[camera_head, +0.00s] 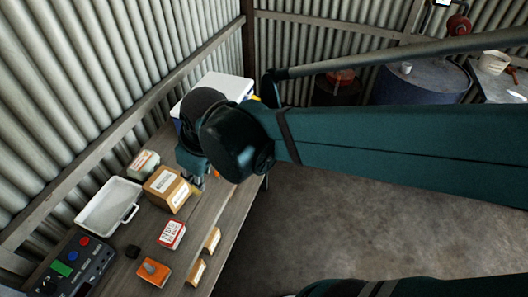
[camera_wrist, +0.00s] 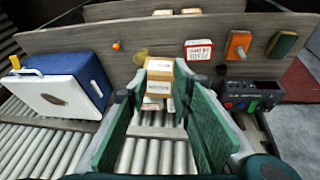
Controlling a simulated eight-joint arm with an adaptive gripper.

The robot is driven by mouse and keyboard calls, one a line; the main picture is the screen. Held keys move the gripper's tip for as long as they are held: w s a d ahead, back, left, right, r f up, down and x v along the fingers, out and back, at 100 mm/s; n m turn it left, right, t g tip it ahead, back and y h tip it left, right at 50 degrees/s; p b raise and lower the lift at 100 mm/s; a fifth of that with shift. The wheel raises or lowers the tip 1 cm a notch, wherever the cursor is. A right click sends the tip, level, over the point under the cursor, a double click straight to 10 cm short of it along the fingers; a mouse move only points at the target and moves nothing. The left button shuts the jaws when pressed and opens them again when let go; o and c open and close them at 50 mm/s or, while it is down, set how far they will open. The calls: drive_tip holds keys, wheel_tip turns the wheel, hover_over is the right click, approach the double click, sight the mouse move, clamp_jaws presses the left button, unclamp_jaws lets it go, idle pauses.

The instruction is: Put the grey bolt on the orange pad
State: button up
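The orange pad (camera_head: 153,272) lies at the near end of the bench, and it also shows at the upper right of the wrist view (camera_wrist: 236,40). A small grey shape (camera_wrist: 240,51) is on the pad. It may be the grey bolt, but it is too small to be sure. I make out no other grey bolt. My gripper (camera_wrist: 157,88) is open, its green fingers wide apart with nothing held between them. In the head view it is partly hidden by my arm, beyond the cardboard box (camera_head: 166,186) and away from the pad.
A white tray (camera_head: 92,222), a red-and-white box (camera_head: 171,234), a black cube (camera_head: 132,251) and a control box (camera_head: 72,268) are on the bench. A blue-and-white cooler (camera_wrist: 88,78) stands at the far end. Two small boxes lie along the bench's right edge.

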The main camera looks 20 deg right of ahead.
drive_tip(key=s+d+r+m+t, duration=0.1)
drive_tip(key=d+m, duration=0.3)
drive_tip(key=d, duration=0.4)
drive_tip(key=s+d+r+m+t+h, duration=0.1)
drive_tip(key=s+d+r+m+t, duration=0.1)
drive_tip(key=d, duration=0.7)
drive_tip(key=shift+s+d+r+m, duration=0.25)
drive_tip(key=shift+s+r+m, duration=0.65)
drive_tip(key=shift+s, duration=0.1)
